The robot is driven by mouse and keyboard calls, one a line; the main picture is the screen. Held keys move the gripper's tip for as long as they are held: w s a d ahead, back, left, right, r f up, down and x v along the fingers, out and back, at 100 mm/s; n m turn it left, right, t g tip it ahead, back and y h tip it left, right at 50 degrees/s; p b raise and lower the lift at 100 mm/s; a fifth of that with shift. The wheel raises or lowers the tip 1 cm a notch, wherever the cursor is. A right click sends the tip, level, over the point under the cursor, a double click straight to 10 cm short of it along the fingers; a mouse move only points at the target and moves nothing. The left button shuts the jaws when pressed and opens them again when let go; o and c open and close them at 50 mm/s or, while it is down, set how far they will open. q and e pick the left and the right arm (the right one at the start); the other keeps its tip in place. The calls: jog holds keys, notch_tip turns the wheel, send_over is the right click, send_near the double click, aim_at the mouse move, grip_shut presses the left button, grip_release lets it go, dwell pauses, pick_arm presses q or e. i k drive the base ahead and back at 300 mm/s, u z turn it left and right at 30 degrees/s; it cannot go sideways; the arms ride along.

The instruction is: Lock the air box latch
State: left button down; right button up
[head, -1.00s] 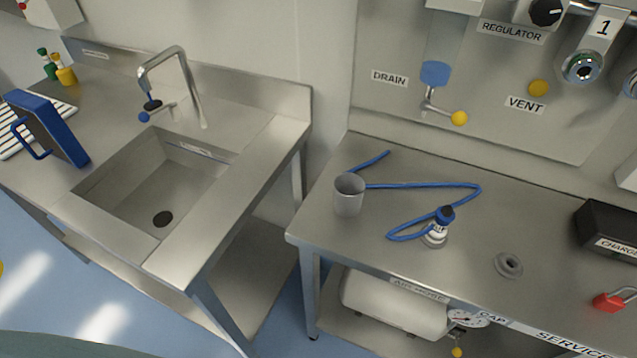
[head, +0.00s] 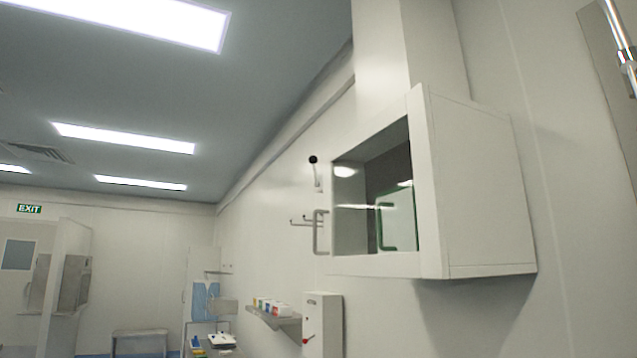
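A white box (head: 478,190) is mounted high on the wall at the right, with a large window or opening in its left-facing side. Whether a clear pane covers it, I cannot tell. A pale handle (head: 317,232) stands at the opening's left edge. A small lever with a black knob (head: 314,160) sticks up just above the handle. Inside, a green-edged panel with a green handle (head: 388,228) shows. No label is readable on the box, so I cannot tell if it is the air box. Neither gripper is in view.
A small wall unit (head: 322,322) with a red part hangs below the box. A shelf (head: 273,318) beside it holds several small coloured items. Wall hooks (head: 302,221) are left of the handle.

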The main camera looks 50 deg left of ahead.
aim_at(313, 159)
jog(key=u, duration=1.75)
jog(key=k, duration=1.25)
jog(key=u, duration=1.25)
jog(key=i, duration=3)
jog(key=z, duration=1.55)
jog(key=i, duration=0.35)
jog(key=z, duration=0.15)
